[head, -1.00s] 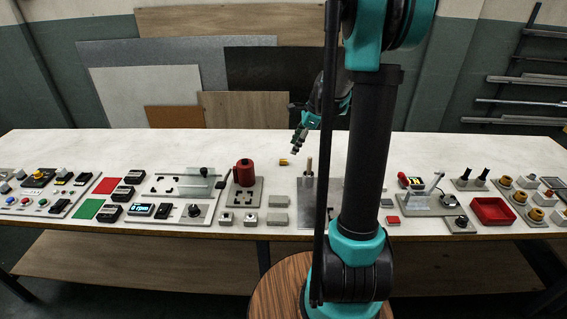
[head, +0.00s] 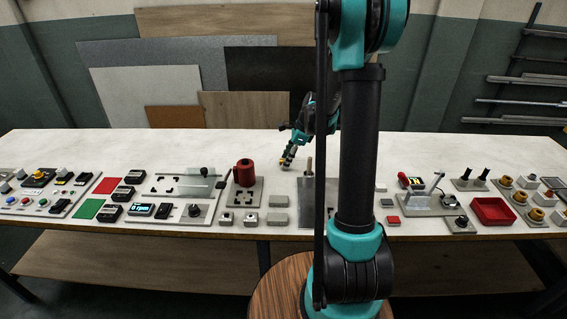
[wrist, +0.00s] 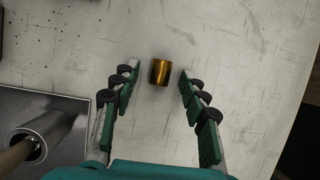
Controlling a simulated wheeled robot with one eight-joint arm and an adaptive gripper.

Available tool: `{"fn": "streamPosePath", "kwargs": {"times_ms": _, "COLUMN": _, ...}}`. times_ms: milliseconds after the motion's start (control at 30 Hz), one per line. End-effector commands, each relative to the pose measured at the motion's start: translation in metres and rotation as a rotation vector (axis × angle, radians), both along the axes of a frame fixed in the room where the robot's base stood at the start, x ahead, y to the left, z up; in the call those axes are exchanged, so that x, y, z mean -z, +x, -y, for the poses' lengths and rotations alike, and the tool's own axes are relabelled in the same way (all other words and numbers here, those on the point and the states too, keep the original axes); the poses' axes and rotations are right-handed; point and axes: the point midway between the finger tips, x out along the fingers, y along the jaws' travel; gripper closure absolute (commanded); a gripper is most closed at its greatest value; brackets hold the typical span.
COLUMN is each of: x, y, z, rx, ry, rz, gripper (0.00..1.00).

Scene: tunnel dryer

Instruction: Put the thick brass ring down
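The thick brass ring (wrist: 160,72) lies on the pale bench top, seen from above in the wrist view as a short golden cylinder. My gripper (wrist: 160,80) is open around it, with one finger on each side and a gap on both sides. The fingers do not touch the ring. In the head view my gripper (head: 286,164) is low over the bench behind the metal plate, and it mostly covers the ring there.
A metal plate (wrist: 62,100) with an upright post and a tube around it stands at the lower left of the wrist view. A red cylinder (head: 244,171) on a grey base stands left of my gripper. The bench behind is clear.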

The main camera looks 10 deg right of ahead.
Motion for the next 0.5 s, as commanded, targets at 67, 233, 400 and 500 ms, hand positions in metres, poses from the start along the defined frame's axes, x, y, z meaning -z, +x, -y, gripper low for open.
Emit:
{"fn": "streamPosePath", "kwargs": {"times_ms": 67, "x": -0.0001, "y": 0.0, "z": 0.0001, "rx": 0.0, "ry": 0.0, "rz": 0.0, "gripper": 0.67}}
{"fn": "streamPosePath", "kwargs": {"times_ms": 233, "x": -0.0002, "y": 0.0001, "z": 0.0002, "rx": 0.0, "ry": 0.0, "rz": 0.0, "gripper": 0.88}}
{"fn": "streamPosePath", "kwargs": {"times_ms": 400, "x": -0.0002, "y": -0.0001, "z": 0.0002, "rx": 0.0, "ry": 0.0, "rz": 0.0, "gripper": 1.0}}
{"fn": "streamPosePath", "kwargs": {"times_ms": 500, "x": -0.0003, "y": 0.0, "z": 0.0003, "rx": 0.0, "ry": 0.0, "rz": 0.0, "gripper": 1.0}}
